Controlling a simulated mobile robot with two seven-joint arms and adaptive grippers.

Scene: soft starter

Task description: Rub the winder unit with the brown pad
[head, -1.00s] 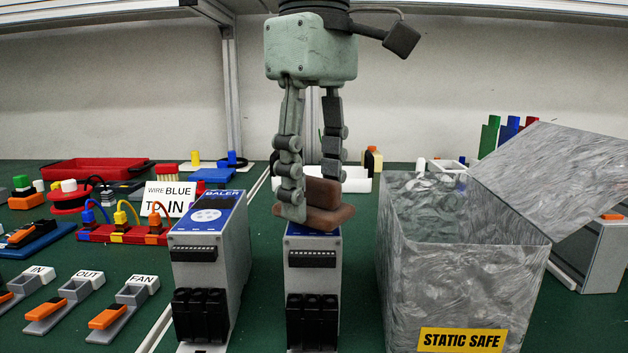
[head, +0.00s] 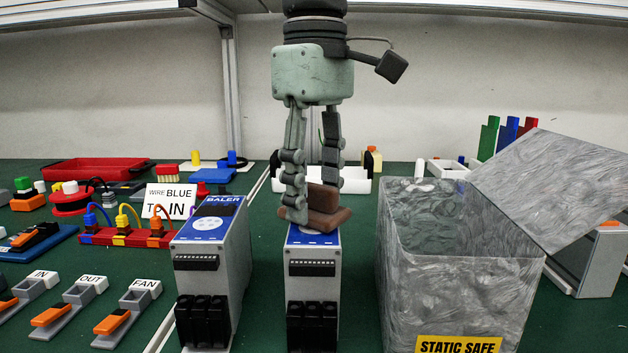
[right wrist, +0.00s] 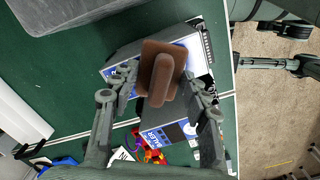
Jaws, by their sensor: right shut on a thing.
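A brown pad (head: 325,212) with an upright grip block is held by my right gripper (head: 310,218), which is shut on that block. The pad also shows in the right wrist view (right wrist: 158,97). It is over the blue top of the middle grey unit (head: 313,267), which I take as the winder unit; its name is hidden under the pad. The pad looks on or just above that top; exact contact cannot be told. Greenish-grey parts at the right of the right wrist view may be my left arm (right wrist: 272,62); its jaws are not clear.
A similar unit marked BALER (head: 212,265) stands close on the left. A grey marbled STATIC SAFE box (head: 455,300) with a raised lid stands on the right. Clamps (head: 130,310) marked IN, OUT and FAN lie at the left front. A red tray (head: 95,170) is behind.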

